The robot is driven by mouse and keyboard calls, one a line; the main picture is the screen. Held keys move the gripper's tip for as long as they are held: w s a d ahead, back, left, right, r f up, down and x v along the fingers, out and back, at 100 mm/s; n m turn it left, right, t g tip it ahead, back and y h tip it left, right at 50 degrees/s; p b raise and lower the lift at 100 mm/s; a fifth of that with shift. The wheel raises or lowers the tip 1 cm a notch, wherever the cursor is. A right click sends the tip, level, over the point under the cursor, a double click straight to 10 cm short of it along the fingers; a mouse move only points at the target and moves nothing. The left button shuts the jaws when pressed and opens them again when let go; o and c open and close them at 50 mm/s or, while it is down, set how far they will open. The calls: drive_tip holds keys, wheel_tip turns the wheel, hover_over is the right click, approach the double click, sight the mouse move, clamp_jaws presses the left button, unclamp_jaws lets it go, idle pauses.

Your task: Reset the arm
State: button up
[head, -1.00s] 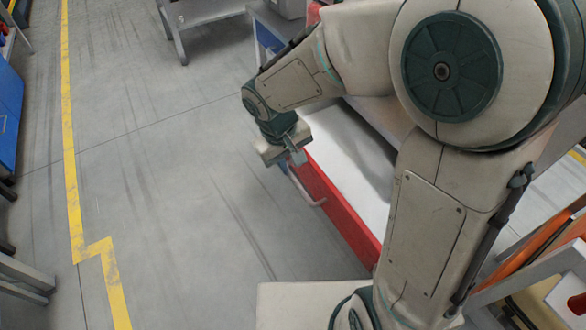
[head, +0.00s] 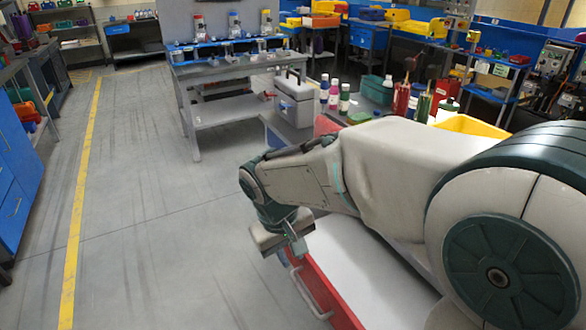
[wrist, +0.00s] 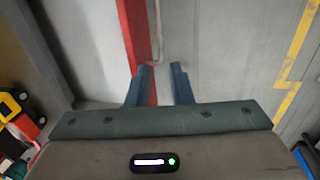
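My arm is bent, and my gripper (head: 296,250) hangs beside the front of an open red drawer (head: 318,293) with a pale inside. In the wrist view my gripper (wrist: 160,72) has its two dark blue fingers apart, with floor and part of the drawer's red front (wrist: 134,30) visible beyond. Nothing is between the fingers. The drawer handle (wrist: 157,18) lies past the fingertips, apart from them as far as I can tell.
A workbench (head: 225,68) is farther back. Blue cabinets (head: 15,150) line the left. The floor (head: 150,200) between is open, with a yellow line.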

drive_tip(key=s+d+r+m+t+y+p, duration=0.1)
drive_tip(key=s+d+r+m+p, duration=0.2)
drive_tip(key=d, duration=0.5)
drive_tip(key=s+d+r+m+y+p, duration=0.1)
drive_tip(key=s+d+r+m+p, duration=0.2)
drive_tip(key=s+d+r, duration=0.3)
drive_tip(key=shift+s+d+r+t+p, duration=0.15)
drive_tip(key=shift+d+t+p, duration=0.3)
drive_tip(key=shift+d, duration=0.65)
